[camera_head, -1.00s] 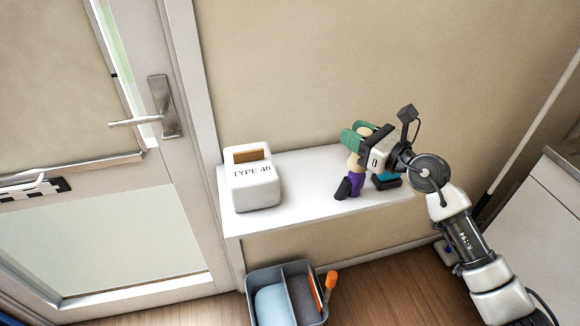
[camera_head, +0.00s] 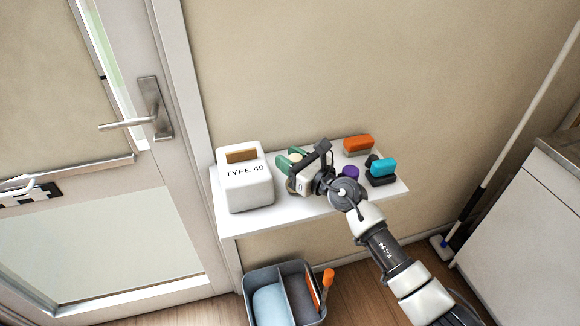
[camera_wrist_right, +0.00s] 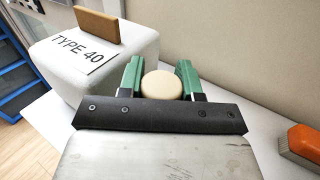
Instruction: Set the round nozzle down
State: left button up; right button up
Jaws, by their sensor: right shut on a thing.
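My right gripper (camera_head: 290,160) has green fingers closed on the sides of the round nozzle, just right of the white TYPE 40 box. The nozzle shows as a cream, rounded top (camera_head: 295,157) in the head view. In the right wrist view, its smooth cream face (camera_wrist_right: 161,85) sits between the green fingers (camera_wrist_right: 160,72). My gripper body hides the lower part, so I cannot tell whether it touches the white shelf (camera_head: 312,207). My left gripper is not in view.
The white TYPE 40 box (camera_head: 246,187) stands at the shelf's left end. An orange-topped item (camera_head: 358,144), a purple item (camera_head: 349,172) and a blue-topped item (camera_head: 382,167) stand to the right. A grey divided bin (camera_head: 258,315) is below the front edge.

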jog(key=shift+f, duration=0.8)
jog(key=shift+f+b, duration=0.15)
jog(key=shift+b, duration=0.15)
jog(key=o, duration=0.9)
jog(key=shift+o, duration=0.2)
jog(key=shift+r, duration=0.25)
jog(key=v, duration=1.2)
jog(key=shift+p, duration=0.3)
